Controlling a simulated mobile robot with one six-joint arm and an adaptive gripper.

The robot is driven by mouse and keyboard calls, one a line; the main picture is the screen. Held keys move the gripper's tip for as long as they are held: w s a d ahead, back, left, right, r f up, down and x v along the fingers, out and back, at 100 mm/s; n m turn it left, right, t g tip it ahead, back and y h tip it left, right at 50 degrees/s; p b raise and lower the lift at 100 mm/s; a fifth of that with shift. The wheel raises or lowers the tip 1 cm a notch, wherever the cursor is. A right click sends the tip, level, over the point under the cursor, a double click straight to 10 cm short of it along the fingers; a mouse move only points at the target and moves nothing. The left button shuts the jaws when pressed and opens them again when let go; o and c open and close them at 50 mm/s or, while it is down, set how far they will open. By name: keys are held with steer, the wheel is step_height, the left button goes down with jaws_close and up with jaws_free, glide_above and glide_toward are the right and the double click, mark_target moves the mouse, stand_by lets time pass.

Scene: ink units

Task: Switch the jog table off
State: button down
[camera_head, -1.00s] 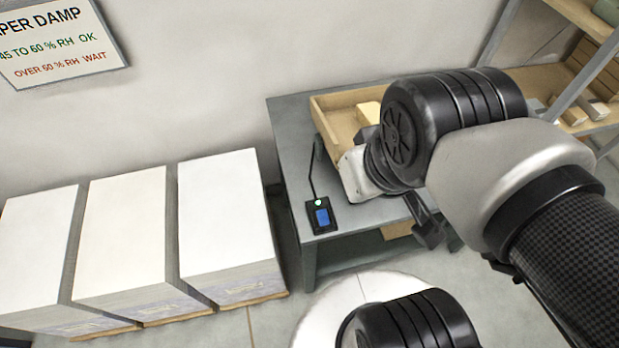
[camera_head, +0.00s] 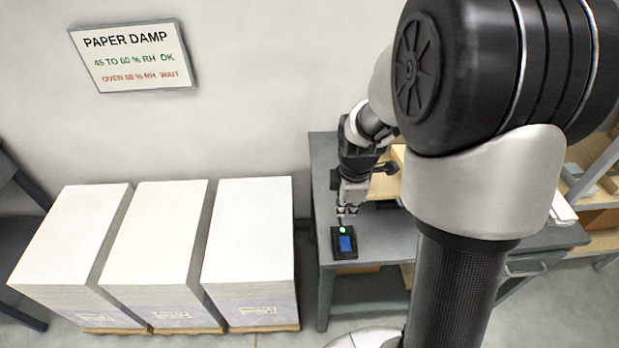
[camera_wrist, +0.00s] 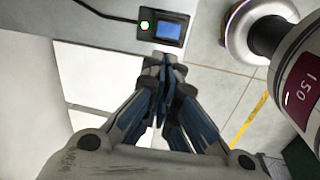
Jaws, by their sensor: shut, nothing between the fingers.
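The jog table's control is a small black switch box with a blue rocker (camera_head: 345,244) and a lit green lamp (camera_head: 342,230), at the table's front left corner. In the wrist view the blue rocker (camera_wrist: 169,31) and the green lamp (camera_wrist: 145,25) show at the top, with a cable running off to the left. My gripper (camera_head: 347,212) points down just behind the box in the head view. In the wrist view its fingertips (camera_wrist: 160,62) are together and empty, close to the box's edge. I cannot tell whether they touch it.
The grey table (camera_head: 400,236) carries a wooden tray (camera_head: 384,186), partly hidden by my arm. Three white paper stacks (camera_head: 247,235) on pallets stand left of the table. Shelving (camera_head: 600,185) is at the right. A sign (camera_head: 133,56) hangs on the wall.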

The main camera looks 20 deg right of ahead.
mark_target(345, 244)
steer(key=shift+w+f+n, duration=0.1)
steer(key=shift+f+n, duration=0.3)
steer(key=shift+f, duration=0.3)
steer(key=f+b, duration=0.1)
steer(key=f, duration=0.3)
steer(key=w+f+b, duration=0.1)
steer(key=f+b, duration=0.1)
steer(key=f, duration=0.3)
steer(key=f+b, duration=0.2)
steer(key=f, duration=0.3)
steer(key=shift+w+d, duration=0.25)
steer(key=shift+w, duration=0.05)
